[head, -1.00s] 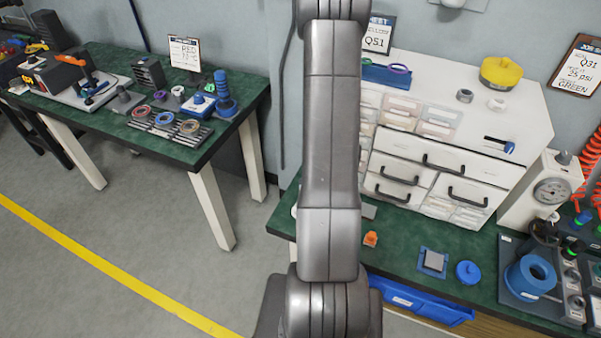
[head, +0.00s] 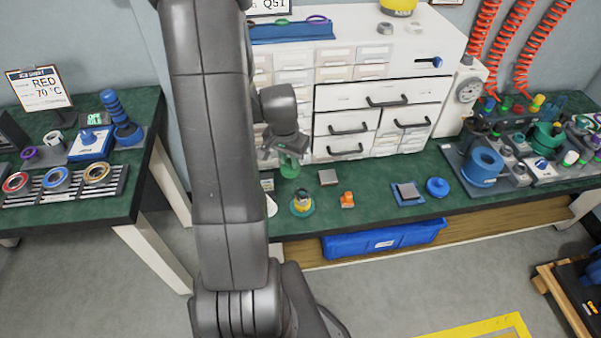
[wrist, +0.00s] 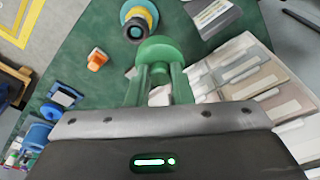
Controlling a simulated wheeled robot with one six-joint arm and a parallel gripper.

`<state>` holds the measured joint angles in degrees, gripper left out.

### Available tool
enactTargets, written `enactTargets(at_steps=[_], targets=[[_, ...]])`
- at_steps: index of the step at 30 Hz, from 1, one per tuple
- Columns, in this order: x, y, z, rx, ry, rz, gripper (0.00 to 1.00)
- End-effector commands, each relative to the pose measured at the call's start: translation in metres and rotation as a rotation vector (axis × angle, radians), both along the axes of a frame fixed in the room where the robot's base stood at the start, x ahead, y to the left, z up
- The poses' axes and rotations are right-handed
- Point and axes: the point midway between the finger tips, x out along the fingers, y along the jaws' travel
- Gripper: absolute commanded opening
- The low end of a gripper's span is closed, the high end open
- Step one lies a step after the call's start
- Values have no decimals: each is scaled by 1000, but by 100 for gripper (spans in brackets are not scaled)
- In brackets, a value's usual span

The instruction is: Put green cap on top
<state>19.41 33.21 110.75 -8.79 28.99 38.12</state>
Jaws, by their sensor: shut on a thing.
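My gripper (head: 288,158) hangs above the right-hand green bench, shut on a green cap (wrist: 159,48). In the wrist view my gripper (wrist: 160,82) has the round cap between its fingers, at their tips. The cap also shows as a green piece below the jaws in the head view (head: 290,170). A small round assembly with yellow and dark parts (head: 302,201) stands on the bench, below and slightly right of the cap in the head view. In the wrist view this assembly (wrist: 139,21) lies just beyond the cap, apart from it, with its dark top showing.
An orange piece (head: 347,200), a grey block on a blue plate (head: 408,192) and a blue disc (head: 437,187) lie to the right. A white drawer cabinet (head: 350,95) stands close behind my gripper. A blue bin (head: 383,240) sits below the bench edge.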

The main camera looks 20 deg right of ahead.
Motion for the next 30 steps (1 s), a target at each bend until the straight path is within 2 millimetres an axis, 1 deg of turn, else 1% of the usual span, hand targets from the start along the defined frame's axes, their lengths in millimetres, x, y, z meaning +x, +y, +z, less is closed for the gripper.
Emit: enactTargets(at_steps=[1, 3, 7, 11, 15, 20, 23, 30], targets=[[-11, -9, -4, -1, -1, -49, 0], [-20, -17, -4, -3, -1, -98, 0], [-29, -24, -3, -3, -1, -144, 0], [-31, -25, -6, -2, 0, -150, 0], [-31, -24, -16, -1, 0, -149, 0], [-30, -24, -15, -2, -1, -148, 0], [-30, -24, -20, -2, -1, -148, 0], [-30, -23, -39, -3, -1, -148, 0]])
